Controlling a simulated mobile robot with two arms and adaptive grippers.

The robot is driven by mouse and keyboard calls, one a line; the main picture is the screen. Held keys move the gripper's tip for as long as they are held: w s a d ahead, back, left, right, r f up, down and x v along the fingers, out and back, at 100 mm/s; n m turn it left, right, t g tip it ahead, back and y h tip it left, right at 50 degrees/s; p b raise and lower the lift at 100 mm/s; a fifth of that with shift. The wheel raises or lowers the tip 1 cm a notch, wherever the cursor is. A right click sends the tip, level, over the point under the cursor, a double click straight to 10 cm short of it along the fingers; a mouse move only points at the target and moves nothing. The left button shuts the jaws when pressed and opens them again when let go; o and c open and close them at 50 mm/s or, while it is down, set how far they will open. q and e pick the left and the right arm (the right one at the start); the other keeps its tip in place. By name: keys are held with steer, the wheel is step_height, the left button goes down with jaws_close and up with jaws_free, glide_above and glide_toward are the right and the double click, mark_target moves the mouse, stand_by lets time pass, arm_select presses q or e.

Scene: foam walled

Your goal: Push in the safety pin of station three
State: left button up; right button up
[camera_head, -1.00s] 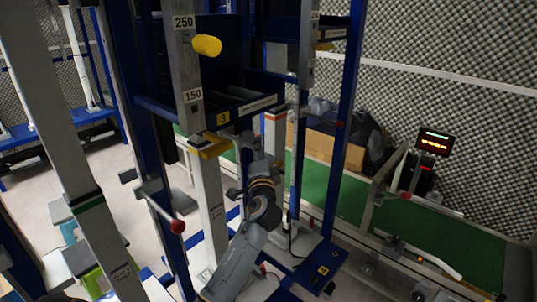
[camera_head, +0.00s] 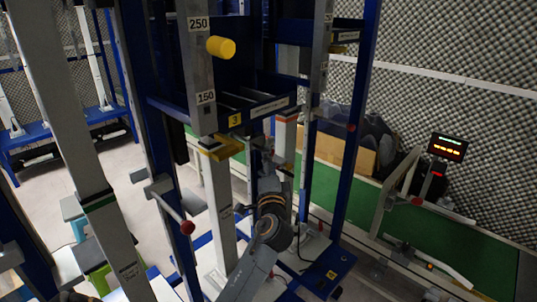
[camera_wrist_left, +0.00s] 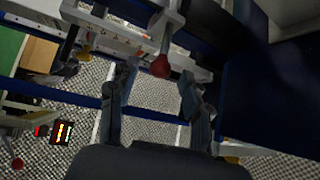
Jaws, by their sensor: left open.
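A yellow cylindrical pin (camera_head: 221,47) sticks out of the grey post between the 250 and 150 marks, above the station's yellow "3" label (camera_head: 235,119). It looks like the safety pin; how deep it sits is unclear. My left gripper (camera_head: 264,155) is below the blue shelf, lower and to the right of the pin, apart from it. In the left wrist view its two fingers (camera_wrist_left: 158,75) are spread, with nothing held. A red ball knob (camera_wrist_left: 160,67) shows between the fingertips in that view; whether it touches them is unclear. My right gripper is not seen.
A red-knobbed lever (camera_head: 187,227) juts from the left upright. Blue uprights and a blue shelf (camera_head: 270,105) crowd around my left arm. A green conveyor (camera_head: 450,245) and a lit display (camera_head: 447,147) are at the right. Open floor shows at the left.

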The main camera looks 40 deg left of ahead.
arm_select(q)
steer(key=v, duration=0.7)
steer(key=shift+s+d, duration=0.25)
steer(key=shift+s, duration=0.05)
